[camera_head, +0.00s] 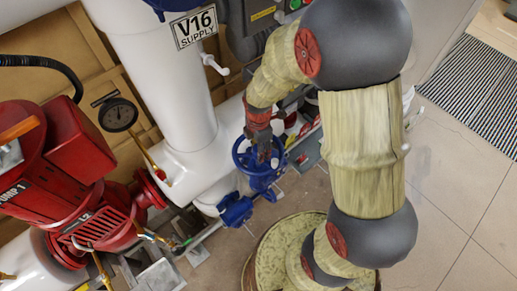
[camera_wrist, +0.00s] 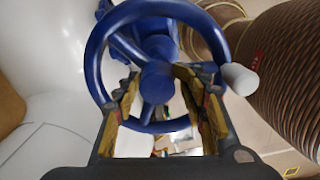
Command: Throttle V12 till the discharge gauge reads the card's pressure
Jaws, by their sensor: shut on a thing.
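A blue handwheel (camera_head: 240,158) on a blue valve sits low by the white pipe; it fills the upper middle of the wrist view (camera_wrist: 94,62). I cannot see a V12 label on it. My gripper (camera_head: 264,152) reaches down onto this wheel. In the wrist view my gripper (camera_wrist: 157,78) has its two fingers on either side of the hub, shut on the wheel; the exact contact is hard to make out. A round dark-faced gauge (camera_head: 118,115) stands to the left on a brass stem, its reading too small to tell. No pressure card is identifiable.
A red pump marked PUMP 1 (camera_head: 50,180) stands at the left. A white pipe (camera_head: 160,75) bears a V16 SUPPLY sign (camera_head: 194,27). A white knob (camera_wrist: 240,79) sits at the wheel's right rim. Open tiled floor (camera_head: 450,190) lies to the right.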

